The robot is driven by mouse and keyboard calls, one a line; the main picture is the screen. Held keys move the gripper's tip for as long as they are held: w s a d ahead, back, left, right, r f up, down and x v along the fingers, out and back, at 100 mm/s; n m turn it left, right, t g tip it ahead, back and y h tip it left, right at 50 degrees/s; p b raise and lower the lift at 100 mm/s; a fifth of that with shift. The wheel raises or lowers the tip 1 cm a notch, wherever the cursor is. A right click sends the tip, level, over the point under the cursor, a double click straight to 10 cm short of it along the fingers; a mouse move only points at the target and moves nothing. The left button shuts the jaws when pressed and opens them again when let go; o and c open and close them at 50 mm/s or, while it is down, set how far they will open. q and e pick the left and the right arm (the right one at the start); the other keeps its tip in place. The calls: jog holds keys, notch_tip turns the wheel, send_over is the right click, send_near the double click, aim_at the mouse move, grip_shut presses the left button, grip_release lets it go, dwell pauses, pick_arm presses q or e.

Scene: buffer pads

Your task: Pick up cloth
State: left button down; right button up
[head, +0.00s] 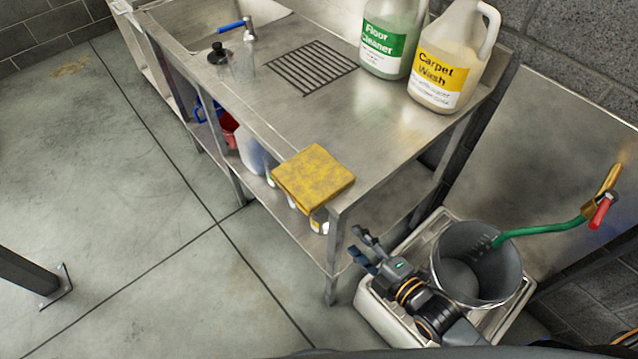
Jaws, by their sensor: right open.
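A yellow, stained, folded cloth (313,178) lies on the near corner of the steel sink table (290,133), a little over its left edge. My right gripper (360,249) is open and empty. In the picture it is below and to the right of the cloth, apart from it, over the edge of the low white basin. My left gripper is not in view.
Carpet wash (442,75) and floor cleaner (389,45) jugs stand at the table's back. A grey bucket (465,262) with a green hose (540,229) sits in the white basin (373,308). The floor on the left is mostly clear.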

aim_at(314, 211)
jog(key=s+a+r+n+t+y+b, duration=0.15)
jog(key=a+r+n+y, duration=0.3)
jog(key=r, duration=0.65)
jog(key=shift+h, duration=0.45)
jog(key=x, duration=0.2)
jog(key=b+x, duration=0.1)
jog(key=x, duration=0.1)
jog(key=a+b+x, duration=0.1)
jog(key=x, duration=0.2)
jog(key=shift+s+f, duration=0.15)
jog(key=shift+s, duration=0.15)
jog(key=shift+w+a+b, duration=0.35)
jog(key=shift+w, duration=0.1)
jog(key=b+x, duration=0.2)
jog(key=x, duration=0.2)
jog(key=shift+w+d+f, duration=0.1)
jog(key=shift+w+f, duration=0.05)
jog(key=shift+w, duration=0.15)
jog(key=shift+w+a, duration=0.25)
jog(key=shift+w, duration=0.05)
jog(key=shift+c, duration=0.2)
grip_shut()
